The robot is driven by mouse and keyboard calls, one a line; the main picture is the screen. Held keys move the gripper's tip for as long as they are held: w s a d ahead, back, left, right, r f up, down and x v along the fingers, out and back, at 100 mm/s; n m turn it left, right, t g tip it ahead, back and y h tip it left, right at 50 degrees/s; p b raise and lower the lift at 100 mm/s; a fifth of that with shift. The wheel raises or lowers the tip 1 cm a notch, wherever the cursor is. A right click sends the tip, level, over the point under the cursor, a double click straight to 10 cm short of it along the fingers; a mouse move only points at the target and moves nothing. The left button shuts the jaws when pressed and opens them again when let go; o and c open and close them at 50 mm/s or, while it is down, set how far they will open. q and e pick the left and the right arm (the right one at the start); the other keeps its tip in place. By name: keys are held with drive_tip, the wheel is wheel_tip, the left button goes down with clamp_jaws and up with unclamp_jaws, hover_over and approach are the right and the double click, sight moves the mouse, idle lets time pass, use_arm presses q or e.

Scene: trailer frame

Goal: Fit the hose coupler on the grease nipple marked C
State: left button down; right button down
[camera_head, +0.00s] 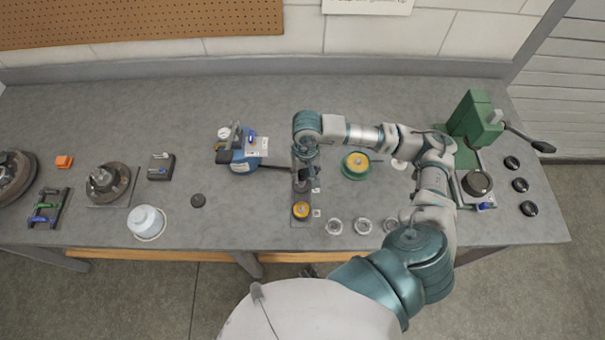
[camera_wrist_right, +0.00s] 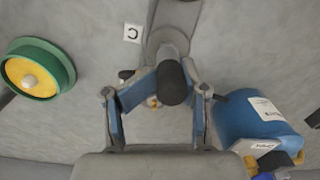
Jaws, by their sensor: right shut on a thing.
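My right gripper (camera_head: 303,183) reaches down over a grey frame piece (camera_head: 300,221) in the middle of the bench. In the right wrist view, the blue-padded fingers (camera_wrist_right: 158,104) are shut on a dark rounded cylinder, which looks like the hose coupler (camera_wrist_right: 173,84). Grey metal lies just beyond it. A white tag marked C (camera_wrist_right: 132,33) lies beside the grey piece, close to the coupler. A small brassy spot (camera_wrist_right: 152,101) shows between the fingers; I cannot tell if it is the nipple. Whether the coupler touches a nipple is hidden. My left gripper is not in view.
A blue grease pump (camera_head: 245,160) stands left of the gripper, with a dark hose (camera_head: 274,166) running towards it. A green and yellow reel (camera_head: 356,165) is close on the right. Several metal rings (camera_head: 363,226) lie near the front edge. A green press (camera_head: 474,117) stands far right.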

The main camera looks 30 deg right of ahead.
drive_tip(key=shift+s+f, duration=0.2)
drive_tip(key=shift+f, duration=0.2)
drive_tip(key=c, duration=0.7)
unclamp_jaws()
drive_tip(key=o, duration=0.3)
drive_tip(key=shift+w, duration=0.15)
drive_tip(key=shift+w+d, duration=0.15)
drive_tip(key=o, duration=0.4)
drive_tip(key=shift+r, duration=0.1)
drive_tip(key=shift+a, duration=0.2)
drive_tip(key=shift+r, duration=0.1)
